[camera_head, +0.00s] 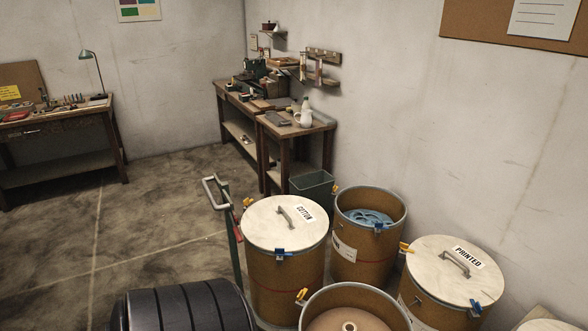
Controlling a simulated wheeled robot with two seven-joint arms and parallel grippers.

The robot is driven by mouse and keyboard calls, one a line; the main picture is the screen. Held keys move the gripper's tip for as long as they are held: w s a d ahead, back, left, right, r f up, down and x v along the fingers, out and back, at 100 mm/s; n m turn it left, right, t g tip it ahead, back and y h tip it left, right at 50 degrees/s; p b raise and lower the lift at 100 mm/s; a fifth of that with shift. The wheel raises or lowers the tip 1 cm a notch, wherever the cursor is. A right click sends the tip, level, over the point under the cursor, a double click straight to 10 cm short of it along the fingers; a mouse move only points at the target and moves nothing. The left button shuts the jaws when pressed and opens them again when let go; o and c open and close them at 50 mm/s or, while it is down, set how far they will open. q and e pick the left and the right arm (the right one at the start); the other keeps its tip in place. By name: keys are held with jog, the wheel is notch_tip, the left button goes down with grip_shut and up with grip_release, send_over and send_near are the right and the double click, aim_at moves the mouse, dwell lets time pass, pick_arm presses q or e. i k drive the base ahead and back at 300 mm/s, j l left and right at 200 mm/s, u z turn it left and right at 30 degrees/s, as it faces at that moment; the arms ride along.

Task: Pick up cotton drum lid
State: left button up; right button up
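The cotton drum lid (270,232) is a round, pale, stained disc with a grey bar handle (287,218) and a white label reading COTTON (305,213). It lies flat on top of a brown drum (277,285), left of the other drums. A blue clip (281,254) sits at the lid's front rim, and a yellow-orange clip (248,203) at its back left rim. Neither of my grippers shows in the head view.
An open drum (347,243) with blue material stands behind right. Another open drum (400,310) is in front, and a PRINTED-lidded drum (437,267) is at right. A green trolley handle (231,235) stands left of the cotton drum. A dark ribbed shape (185,308) fills the bottom left.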

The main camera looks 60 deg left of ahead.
aim_at(285, 218)
jog(key=u, duration=2.05)
jog(key=i+j+z, duration=0.15)
jog(key=i+j, duration=0.25)
jog(key=i+j+z, duration=0.15)
jog(key=i+j, duration=0.2)
jog(key=j, duration=0.15)
jog(key=i+j+z, duration=0.15)
jog(key=i+j, duration=0.2)
jog(key=j, duration=0.2)
